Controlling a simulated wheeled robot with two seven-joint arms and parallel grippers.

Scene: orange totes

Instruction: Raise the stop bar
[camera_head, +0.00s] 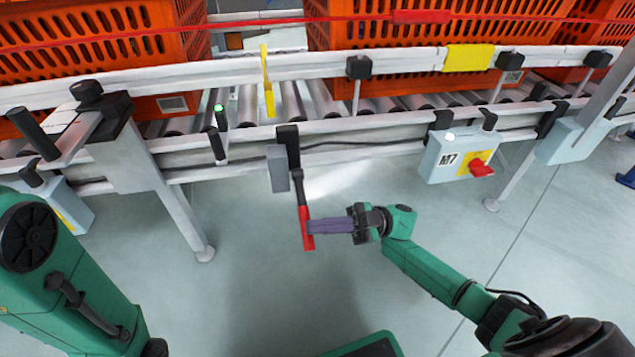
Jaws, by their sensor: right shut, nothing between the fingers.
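The lever with a red handle (304,222) hangs down from a grey box (278,168) on the near side of the conveyor frame. A thin yellow upright bar (267,82), which looks like the stop bar, stands at the roller gap between two orange totes. My right gripper (312,226) comes in from the right, its purple fingers closed together and empty. Its tips overlap the lower part of the red handle; I cannot tell if they touch it. Part of my left arm shows at the left edge, but its gripper is out of view.
An orange tote (100,45) stands left on the conveyor and another orange tote (420,35) right. A control box marked M7 (450,155) with a red switch (481,169) hangs right of the lever. A conveyor leg (172,190) stands left. The floor below the lever is clear.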

